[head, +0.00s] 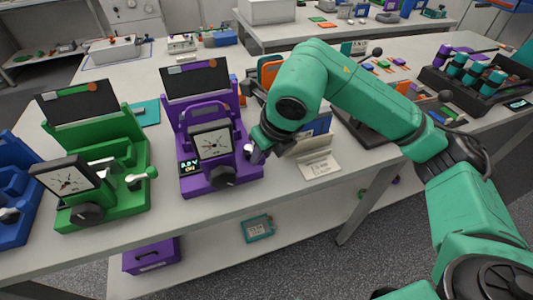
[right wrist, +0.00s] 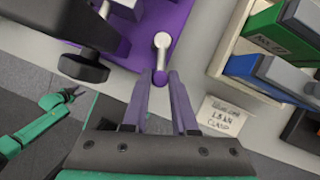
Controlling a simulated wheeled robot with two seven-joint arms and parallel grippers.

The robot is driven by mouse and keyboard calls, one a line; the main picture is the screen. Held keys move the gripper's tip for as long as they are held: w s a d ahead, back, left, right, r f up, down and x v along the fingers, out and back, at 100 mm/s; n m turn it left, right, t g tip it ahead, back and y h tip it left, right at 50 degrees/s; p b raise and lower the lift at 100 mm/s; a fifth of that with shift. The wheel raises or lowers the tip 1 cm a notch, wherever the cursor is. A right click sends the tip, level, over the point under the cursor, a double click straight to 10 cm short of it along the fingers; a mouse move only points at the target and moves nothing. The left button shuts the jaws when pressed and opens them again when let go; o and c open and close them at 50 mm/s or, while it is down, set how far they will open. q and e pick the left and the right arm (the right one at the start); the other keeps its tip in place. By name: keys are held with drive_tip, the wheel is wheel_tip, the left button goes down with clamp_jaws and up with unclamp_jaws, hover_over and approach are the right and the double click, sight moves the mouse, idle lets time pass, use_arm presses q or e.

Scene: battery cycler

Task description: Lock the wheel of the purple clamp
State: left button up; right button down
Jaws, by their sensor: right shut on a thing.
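The purple clamp (head: 215,185) stands upright near the table's front edge, with a dial gauge (head: 211,142), a small display and a black wheel (head: 223,175) on its front. In the right wrist view, the black wheel (right wrist: 84,68) lies left of my fingers. A pale lever (right wrist: 161,42) with a purple knob (right wrist: 160,77) sits on the clamp's side. My right gripper (right wrist: 159,80) is shut on this purple knob, with a finger on either side. In the head view, my right gripper (head: 256,153) is at the clamp's right side, and the lever is mostly hidden.
A green clamp (head: 95,195) stands left of the purple one, and a blue clamp (head: 15,190) is at the far left. A white label card (head: 318,166) stands close to the right of my right gripper. A black tray (head: 470,95) is at the far right.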

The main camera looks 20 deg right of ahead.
drive_tip(key=shift+s+a+m+h+b, duration=0.1)
drive_tip(key=shift+a+m+h+b, duration=0.3)
drive_tip(key=shift+m, duration=0.55)
drive_tip(key=shift+s+a+m+h+b, duration=0.1)
drive_tip(key=shift+a+m+h+b, duration=0.3)
drive_tip(key=shift+m, duration=0.55)
drive_tip(key=c, duration=0.7)
unclamp_jaws()
drive_tip(key=shift+r, duration=0.1)
drive_tip(key=p+v, duration=0.1)
drive_tip(key=v, duration=1.3)
drive_tip(key=shift+s, duration=0.3)
drive_tip(key=shift+r, duration=0.1)
